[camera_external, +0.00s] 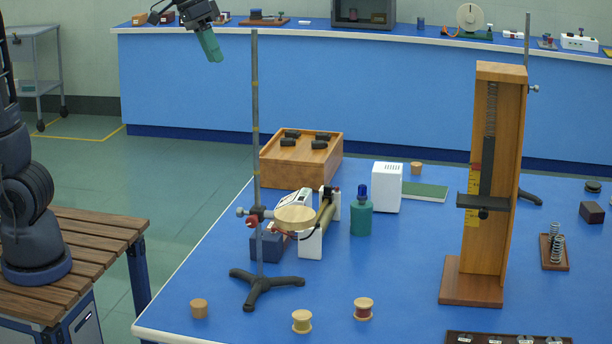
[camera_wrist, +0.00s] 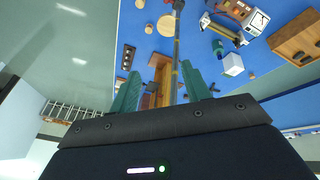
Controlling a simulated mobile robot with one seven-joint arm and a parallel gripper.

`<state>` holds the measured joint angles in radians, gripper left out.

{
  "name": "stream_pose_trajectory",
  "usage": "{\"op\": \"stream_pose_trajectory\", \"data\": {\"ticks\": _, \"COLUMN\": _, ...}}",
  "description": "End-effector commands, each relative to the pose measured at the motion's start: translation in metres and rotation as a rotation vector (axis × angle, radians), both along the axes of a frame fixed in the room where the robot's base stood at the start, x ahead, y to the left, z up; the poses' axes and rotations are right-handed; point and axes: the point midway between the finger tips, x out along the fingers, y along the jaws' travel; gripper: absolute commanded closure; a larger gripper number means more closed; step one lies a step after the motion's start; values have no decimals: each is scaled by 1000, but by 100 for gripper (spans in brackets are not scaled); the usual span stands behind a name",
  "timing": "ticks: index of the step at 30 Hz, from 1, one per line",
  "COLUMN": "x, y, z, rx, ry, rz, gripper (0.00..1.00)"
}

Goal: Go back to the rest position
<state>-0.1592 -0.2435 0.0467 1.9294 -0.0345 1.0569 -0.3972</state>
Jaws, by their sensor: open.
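My gripper (camera_external: 213,56) is raised at the upper left of the external view, its teal fingers pointing down and slightly right. It is high above the floor gap, left of the tall stand rod (camera_external: 255,130) in the picture. In the wrist view the two teal fingers (camera_wrist: 161,72) stand apart, with nothing held between them. The stand rod (camera_wrist: 176,50) shows beyond and between them; its distance from the fingers cannot be told.
The blue bench (camera_external: 400,270) carries a wooden tray (camera_external: 290,170) of dark pieces, a teal bottle (camera_external: 361,218), a white box (camera_external: 387,187), spools and a tall wooden spring stand (camera_external: 487,240). A back bench (camera_external: 300,85) stands behind. The floor between is clear.

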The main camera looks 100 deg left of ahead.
Motion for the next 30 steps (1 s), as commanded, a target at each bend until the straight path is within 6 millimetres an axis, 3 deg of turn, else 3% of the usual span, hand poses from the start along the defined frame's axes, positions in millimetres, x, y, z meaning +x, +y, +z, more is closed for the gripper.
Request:
{"op": "stream_pose_trajectory", "data": {"ticks": 6, "x": -72, "y": -38, "z": -31, "rx": 50, "ry": 2, "rz": -158, "gripper": 53}}
{"op": "stream_pose_trajectory", "data": {"ticks": 18, "x": -194, "y": -85, "z": -113, "rx": 150, "ry": 8, "rz": -444, "gripper": 53}}
{"op": "stream_pose_trajectory", "data": {"ticks": 24, "x": -233, "y": -95, "z": -147, "rx": 187, "ry": 8, "rz": -542, "gripper": 53}}
{"op": "stream_pose_trajectory", "data": {"ticks": 30, "x": -245, "y": -98, "z": -159, "rx": 199, "ry": 10, "rz": -574, "gripper": 53}}
